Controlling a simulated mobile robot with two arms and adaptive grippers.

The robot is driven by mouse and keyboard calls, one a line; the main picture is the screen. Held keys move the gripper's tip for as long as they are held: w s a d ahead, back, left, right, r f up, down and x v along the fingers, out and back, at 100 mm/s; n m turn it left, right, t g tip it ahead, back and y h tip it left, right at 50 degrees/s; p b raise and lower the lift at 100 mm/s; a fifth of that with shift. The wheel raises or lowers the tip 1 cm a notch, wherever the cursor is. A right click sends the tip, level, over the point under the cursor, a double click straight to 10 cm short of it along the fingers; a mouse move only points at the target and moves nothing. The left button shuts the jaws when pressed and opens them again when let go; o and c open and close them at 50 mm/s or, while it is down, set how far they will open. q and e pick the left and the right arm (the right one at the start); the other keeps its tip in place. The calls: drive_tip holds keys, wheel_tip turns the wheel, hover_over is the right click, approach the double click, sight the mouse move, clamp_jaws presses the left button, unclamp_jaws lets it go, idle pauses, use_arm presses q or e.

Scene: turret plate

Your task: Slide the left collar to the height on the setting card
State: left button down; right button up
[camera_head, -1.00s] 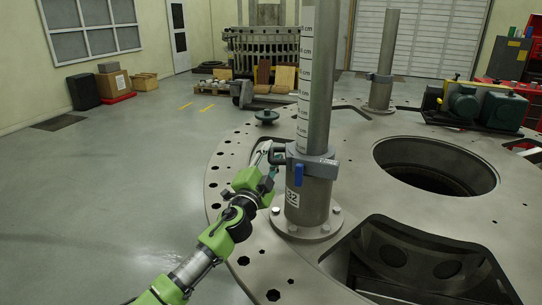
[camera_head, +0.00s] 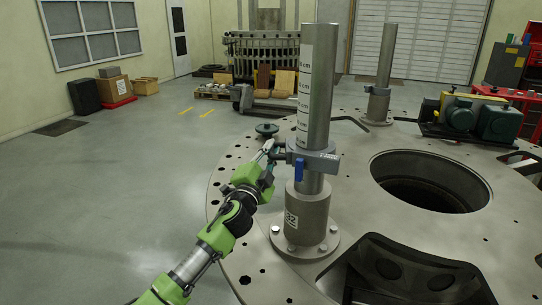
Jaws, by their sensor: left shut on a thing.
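The left collar (camera_head: 318,161) is a grey clamp ring with a blue lever (camera_head: 299,170), around the left post (camera_head: 319,75). It sits a little above the thick base sleeve (camera_head: 306,212), with bare post between them. A white scale strip (camera_head: 304,85) with cm marks runs up the post; its lowest part is hidden by the collar. My left gripper (camera_head: 274,150) is shut on the collar's left side, at its handle; the fingertips are small and partly hidden. I cannot make out a setting card. My right gripper is not in view.
A second post (camera_head: 385,60) with its own collar (camera_head: 377,90) stands farther back on the turret plate (camera_head: 350,215). A green motor unit (camera_head: 497,122) is at the right. The plate has a round opening (camera_head: 430,185) and a dark pocket (camera_head: 410,270). Space above the collar is clear.

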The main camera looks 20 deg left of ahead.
use_arm(q)
wheel_tip(320, 180, up, 6)
drive_tip(key=p, duration=0.2)
drive_tip(key=shift+p, duration=0.4)
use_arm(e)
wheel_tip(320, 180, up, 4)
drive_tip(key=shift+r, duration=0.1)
use_arm(q)
drive_tip(key=shift+f, duration=0.1)
drive_tip(key=c, duration=2.1)
unclamp_jaws()
drive_tip(key=shift+c, duration=0.2)
drive_tip(key=shift+o, duration=0.6)
drive_tip(key=shift+f, duration=0.1)
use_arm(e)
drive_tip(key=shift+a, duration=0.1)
use_arm(q)
drive_tip(key=shift+f, duration=0.15)
drive_tip(key=shift+s+f, duration=0.15)
drive_tip(key=shift+s, duration=0.3)
drive_tip(key=v, duration=1.1)
